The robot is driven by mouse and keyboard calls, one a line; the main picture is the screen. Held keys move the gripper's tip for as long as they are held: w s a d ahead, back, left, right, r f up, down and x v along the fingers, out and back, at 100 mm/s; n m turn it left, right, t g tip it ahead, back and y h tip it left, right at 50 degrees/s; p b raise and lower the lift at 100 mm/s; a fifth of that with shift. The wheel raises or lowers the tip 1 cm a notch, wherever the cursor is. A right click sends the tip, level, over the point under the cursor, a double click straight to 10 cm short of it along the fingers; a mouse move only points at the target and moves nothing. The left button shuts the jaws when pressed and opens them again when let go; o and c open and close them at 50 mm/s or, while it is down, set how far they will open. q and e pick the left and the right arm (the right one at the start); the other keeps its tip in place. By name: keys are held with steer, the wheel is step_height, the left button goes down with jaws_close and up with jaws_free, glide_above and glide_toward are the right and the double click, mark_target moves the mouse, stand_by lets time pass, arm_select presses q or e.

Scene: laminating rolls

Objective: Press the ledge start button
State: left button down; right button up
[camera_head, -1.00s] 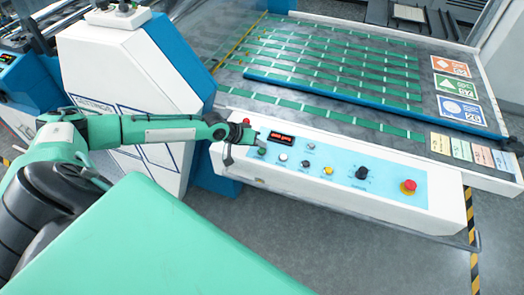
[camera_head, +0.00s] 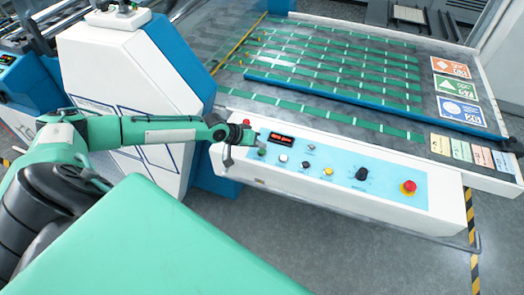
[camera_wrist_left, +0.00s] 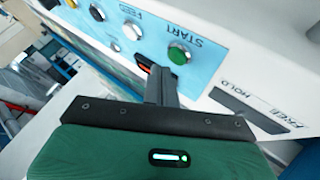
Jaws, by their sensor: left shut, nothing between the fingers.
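The green START button (camera_head: 262,152) is on the light blue control panel (camera_head: 325,188) of the white ledge, at its left end. My left gripper (camera_head: 228,157) is shut and empty, pointing down at the ledge's left end, left of the button. In the left wrist view the dark fingers (camera_wrist_left: 162,85) are together just below the button in the picture, and seem apart from it. They partly cover the red-lit display. My right gripper is not in view.
A red-lit display (camera_head: 281,139), a white button (camera_head: 283,158), a yellow button (camera_head: 328,171), a black knob (camera_head: 361,174) and a red emergency stop (camera_head: 408,187) share the panel. A white and blue machine (camera_head: 135,70) stands left. A table with green strips lies behind.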

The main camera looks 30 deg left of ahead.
arm_select(q)
steer(key=shift+f, duration=0.2)
stand_by(0.6)
steer(key=shift+f, duration=0.25)
